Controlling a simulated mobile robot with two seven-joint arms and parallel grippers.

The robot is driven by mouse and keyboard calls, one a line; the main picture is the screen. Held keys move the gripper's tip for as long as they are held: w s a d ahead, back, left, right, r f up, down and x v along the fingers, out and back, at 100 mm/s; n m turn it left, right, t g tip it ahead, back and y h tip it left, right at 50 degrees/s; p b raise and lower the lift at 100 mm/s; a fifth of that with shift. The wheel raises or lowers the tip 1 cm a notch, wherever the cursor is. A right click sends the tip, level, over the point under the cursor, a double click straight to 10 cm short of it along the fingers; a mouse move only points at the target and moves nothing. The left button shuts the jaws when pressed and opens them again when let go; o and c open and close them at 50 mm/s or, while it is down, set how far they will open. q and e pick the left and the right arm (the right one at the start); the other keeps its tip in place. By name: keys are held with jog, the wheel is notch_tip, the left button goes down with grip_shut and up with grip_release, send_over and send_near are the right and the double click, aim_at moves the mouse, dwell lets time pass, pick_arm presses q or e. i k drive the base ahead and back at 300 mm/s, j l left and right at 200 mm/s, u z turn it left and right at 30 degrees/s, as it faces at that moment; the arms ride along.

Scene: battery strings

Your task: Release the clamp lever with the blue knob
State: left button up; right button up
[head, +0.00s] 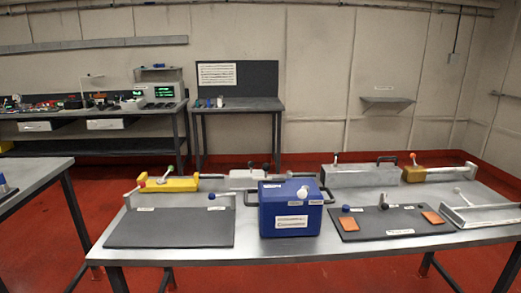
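Two dark blue knobs show in the head view, both small. One blue knob (212,196) is at the back right of the left dark mat (170,229), near a grey metal bar. The other blue knob (345,208) is low on the left part of the right dark mat (385,232), close to an upright lever with a dark knob (383,196). I cannot tell from here which one tops the clamp lever, or how either lever is set. Neither of my grippers is in view.
A blue box (276,225) with a white knob stands between the mats. Behind are a yellow block (170,185) with a green-knobbed lever, a grey block (362,179), and a red-knobbed lever (413,158). Orange pads (432,217) lie on the right mat. Red floor surrounds the table.

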aim_at(212, 196)
jog(key=i+j, duration=0.1)
jog(key=j, duration=0.3)
jog(key=i+j, duration=0.1)
jog(key=j, duration=0.3)
jog(key=i+j+z, duration=0.1)
jog(key=j, duration=0.3)
jog(key=i+j, duration=0.1)
jog(key=j, duration=0.35)
